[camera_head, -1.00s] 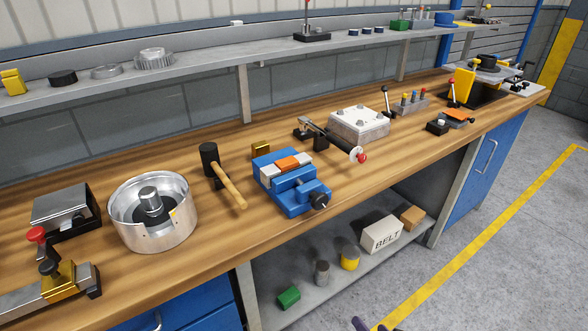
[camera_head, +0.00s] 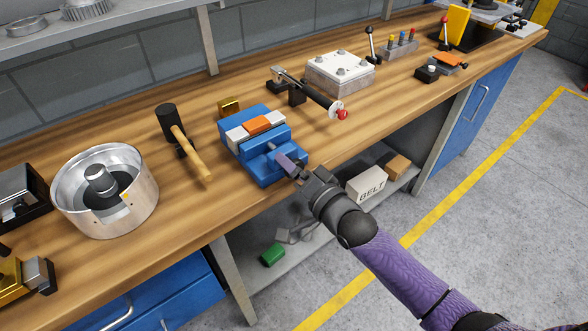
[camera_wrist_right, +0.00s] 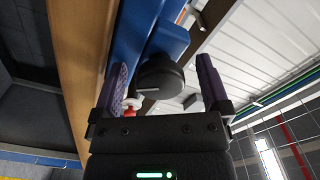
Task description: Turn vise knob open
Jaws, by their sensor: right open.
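The blue vise (camera_head: 262,146) stands at the front edge of the wooden bench, with an orange block (camera_head: 260,125) between its pale jaws. My right gripper (camera_head: 295,168) is at the vise's front end, and it hides the knob in the head view. In the right wrist view the black round knob (camera_wrist_right: 160,77) sits between the two purple fingers of my right gripper (camera_wrist_right: 160,85). The fingers are apart, with gaps on both sides of the knob. The blue vise body (camera_wrist_right: 140,30) shows behind it. My left gripper is not in view.
A hammer (camera_head: 184,142) and a round metal housing (camera_head: 105,190) lie left of the vise. A toggle clamp (camera_head: 310,92) with a red tip stands close on its right. A shelf below holds a BELT box (camera_head: 367,185). The floor in front is clear.

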